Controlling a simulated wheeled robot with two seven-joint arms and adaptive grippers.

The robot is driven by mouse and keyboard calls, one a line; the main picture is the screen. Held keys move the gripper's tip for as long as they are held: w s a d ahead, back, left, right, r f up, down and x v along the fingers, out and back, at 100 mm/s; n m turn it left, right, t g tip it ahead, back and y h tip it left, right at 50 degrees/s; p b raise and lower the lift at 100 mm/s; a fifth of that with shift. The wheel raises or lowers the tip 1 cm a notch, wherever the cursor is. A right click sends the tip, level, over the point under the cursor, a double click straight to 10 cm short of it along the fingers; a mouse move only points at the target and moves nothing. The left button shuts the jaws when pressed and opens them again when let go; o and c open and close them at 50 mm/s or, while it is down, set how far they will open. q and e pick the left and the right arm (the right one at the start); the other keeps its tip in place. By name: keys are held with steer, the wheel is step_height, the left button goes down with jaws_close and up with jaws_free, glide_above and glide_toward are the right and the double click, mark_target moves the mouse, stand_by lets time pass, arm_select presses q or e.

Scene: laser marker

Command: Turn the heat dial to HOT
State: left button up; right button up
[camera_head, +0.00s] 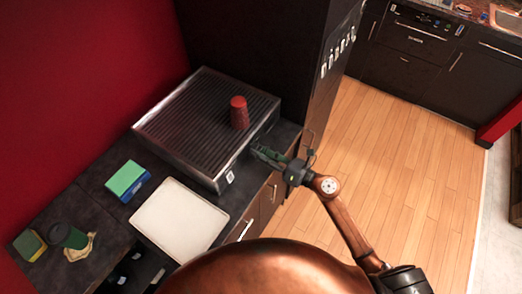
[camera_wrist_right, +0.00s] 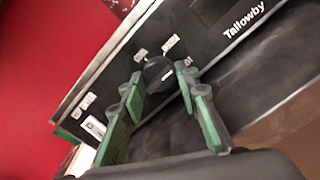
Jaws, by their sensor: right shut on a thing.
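The heat dial (camera_wrist_right: 156,73) is a round black knob on the dark front panel (camera_wrist_right: 215,45) of the ridged metal grill (camera_head: 190,110). Small white labels ring the dial, too blurred to read surely. In the right wrist view, the green-padded fingers of my right gripper (camera_wrist_right: 160,86) sit on either side of the dial, shut on it. In the head view, my right gripper (camera_head: 264,154) is at the grill's front face and hides the dial there. My left gripper is not in view.
A red cup (camera_head: 239,113) stands on the grill top near its right edge. A pale tray (camera_head: 178,222), a green-and-blue sponge or box (camera_head: 127,181) and a dark green-lidded cup (camera_head: 68,237) are on the dark counter. Open wooden floor (camera_head: 400,150) lies to the right.

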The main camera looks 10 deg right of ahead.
steer(key=m+p, duration=0.3)
steer(key=m, duration=0.1)
steer(key=shift+r, duration=0.15)
steer(key=shift+m+p, duration=0.8)
steer(key=shift+m, duration=0.1)
steer(key=o, duration=1.1)
steer(key=shift+s+d, duration=0.1)
steer(key=v, duration=1.1)
steer(key=shift+s+d, duration=0.25)
steer(key=shift+s, duration=0.05)
